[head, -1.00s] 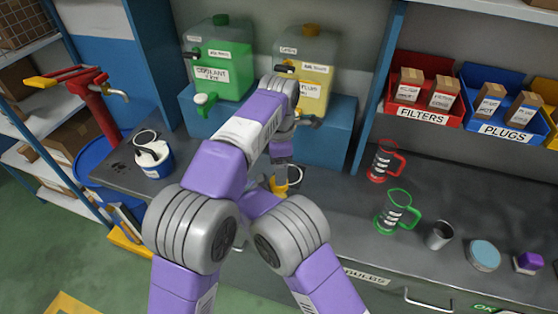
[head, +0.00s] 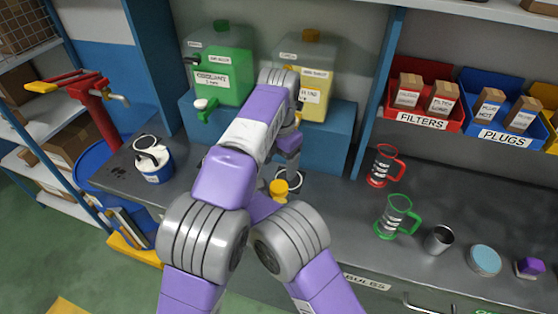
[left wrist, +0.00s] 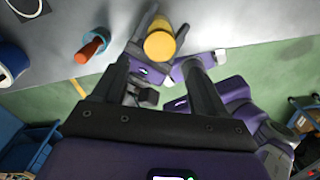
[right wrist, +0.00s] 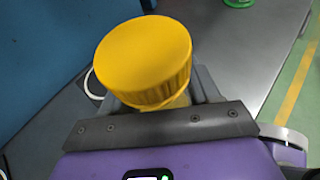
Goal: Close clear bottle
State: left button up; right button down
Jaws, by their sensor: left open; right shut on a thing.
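A ribbed yellow cap (right wrist: 145,62) tops the thing my right gripper (right wrist: 165,98) is shut on. A small yellowish see-through part (right wrist: 180,99) shows under it, probably the bottle's neck. The cap hides most of the bottle, so I cannot tell how fully it is seated. In the head view the cap (head: 279,187) shows just below my left gripper (head: 289,165). In the left wrist view the cap (left wrist: 160,45) lies beyond and between the open fingers of my left gripper (left wrist: 162,62), with no finger visibly touching it.
The counter (head: 335,205) is clear right of the cap. A red jug (head: 383,165), green jug (head: 395,215), and metal cup (head: 438,240) stand further right. A white-and-blue container (head: 153,160) stands left. Green (head: 222,75) and yellow (head: 305,75) canisters stand behind on a blue ledge.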

aim_at(279, 186)
pick_arm(q)
notch_tip(279, 186, down, 8)
jog(key=shift+r, duration=0.1)
dwell(0.4)
jog(key=c, duration=1.1)
jog(key=m, duration=0.9)
jog(key=shift+m, duration=0.4)
jog(key=o, duration=1.2)
jog(key=shift+c, duration=0.2)
